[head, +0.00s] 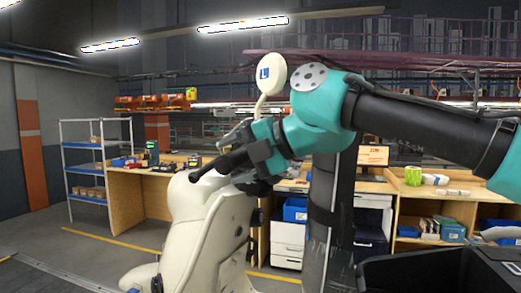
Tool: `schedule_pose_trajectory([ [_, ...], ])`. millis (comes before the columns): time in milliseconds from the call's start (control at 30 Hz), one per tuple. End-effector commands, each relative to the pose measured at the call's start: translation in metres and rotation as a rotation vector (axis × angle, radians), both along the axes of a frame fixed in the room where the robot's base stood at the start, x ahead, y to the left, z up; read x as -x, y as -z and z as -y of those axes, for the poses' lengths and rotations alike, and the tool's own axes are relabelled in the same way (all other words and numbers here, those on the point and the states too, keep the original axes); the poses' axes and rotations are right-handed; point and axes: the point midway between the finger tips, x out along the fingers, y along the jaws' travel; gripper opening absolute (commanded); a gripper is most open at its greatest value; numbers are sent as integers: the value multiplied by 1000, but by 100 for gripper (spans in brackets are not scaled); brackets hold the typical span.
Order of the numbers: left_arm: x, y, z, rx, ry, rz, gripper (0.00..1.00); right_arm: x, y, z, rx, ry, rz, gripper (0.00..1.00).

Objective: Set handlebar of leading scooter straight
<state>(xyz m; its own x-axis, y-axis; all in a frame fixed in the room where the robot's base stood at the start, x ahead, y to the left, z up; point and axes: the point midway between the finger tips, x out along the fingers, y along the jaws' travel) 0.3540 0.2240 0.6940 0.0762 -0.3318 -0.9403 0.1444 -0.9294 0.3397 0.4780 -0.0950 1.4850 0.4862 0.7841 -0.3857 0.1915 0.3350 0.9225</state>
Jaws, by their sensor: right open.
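A cream scooter (196,225) stands at the lower middle of the head view, its front shield and body partly cut off by the bottom edge. A round cream mirror (270,72) with a blue L mark rises on a stem above its handlebar. A black handlebar grip (207,170) points left and slightly down. My right gripper (252,158) is open at the handlebar, beside the inner end of the black grip; whether it touches is unclear. My right wrist and arm hide the rest of the handlebar. My left gripper is not in view.
A dark bin (425,270) stands at the lower right. Wooden workbenches (133,205) with blue bins (296,209) and drawers stand behind the scooter. A metal shelf rack (90,148) is at the left. The floor left of the scooter is clear, with yellow lines.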

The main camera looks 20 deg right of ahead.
Motion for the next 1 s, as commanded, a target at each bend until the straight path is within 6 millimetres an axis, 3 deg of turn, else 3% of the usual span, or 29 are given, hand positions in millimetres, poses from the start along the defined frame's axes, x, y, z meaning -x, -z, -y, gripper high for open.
schedule_pose_trajectory([
  [333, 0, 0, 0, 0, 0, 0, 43, 11, -10, 19, -2, 2, 2, 63],
  [1000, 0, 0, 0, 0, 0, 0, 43, 72, -57, 117, -1, 3, 2, 63],
])
